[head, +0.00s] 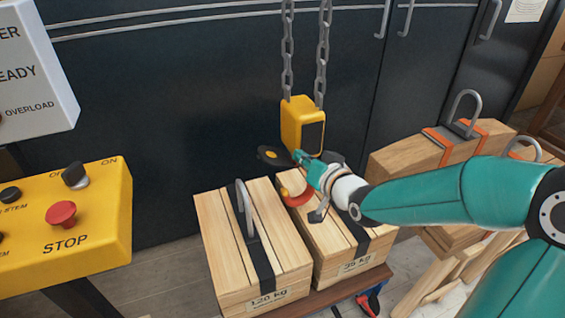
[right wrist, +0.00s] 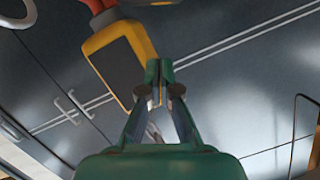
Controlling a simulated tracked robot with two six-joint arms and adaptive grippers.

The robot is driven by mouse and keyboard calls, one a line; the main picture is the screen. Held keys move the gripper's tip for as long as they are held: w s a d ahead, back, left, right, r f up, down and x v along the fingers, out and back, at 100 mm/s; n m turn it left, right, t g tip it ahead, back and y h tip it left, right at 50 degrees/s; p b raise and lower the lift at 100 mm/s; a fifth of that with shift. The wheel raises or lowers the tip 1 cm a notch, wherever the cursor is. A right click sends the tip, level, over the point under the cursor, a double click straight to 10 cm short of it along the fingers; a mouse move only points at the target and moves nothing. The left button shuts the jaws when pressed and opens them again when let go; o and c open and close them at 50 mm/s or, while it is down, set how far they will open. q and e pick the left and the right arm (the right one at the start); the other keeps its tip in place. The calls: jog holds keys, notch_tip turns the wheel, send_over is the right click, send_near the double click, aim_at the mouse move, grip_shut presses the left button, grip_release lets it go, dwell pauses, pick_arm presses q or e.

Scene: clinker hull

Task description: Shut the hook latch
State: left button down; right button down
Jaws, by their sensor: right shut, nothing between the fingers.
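A yellow hoist block (head: 303,122) with a dark front panel hangs from two chains in the head view. It also shows at the upper left of the right wrist view (right wrist: 122,62). An orange-red hook (head: 297,196) hangs below it, partly hidden behind my right gripper. Part of the red hook (right wrist: 98,8) shows at the top edge of the right wrist view. The hook's latch cannot be made out. My right gripper (head: 301,158) is just under the block, shut and empty; its closed fingertips (right wrist: 159,68) overlap the block's edge in the wrist view. My left gripper is not in view.
Two wooden crates, one marked 120 kg (head: 235,284) and one marked 35 kg (head: 345,253), stand on a low trolley below. A yellow control box (head: 95,220) stands at left. More strapped timber (head: 400,157) is at right. Dark cabinets stand behind.

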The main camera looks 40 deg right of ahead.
aim_at(276, 158)
jog(key=w+f, duration=0.5)
jog(key=w, duration=0.1)
jog(key=shift+w+a+p, duration=0.3)
jog(key=shift+w+a, duration=0.05)
jog(key=shift+a, duration=0.05)
jog(key=shift+f, duration=0.1)
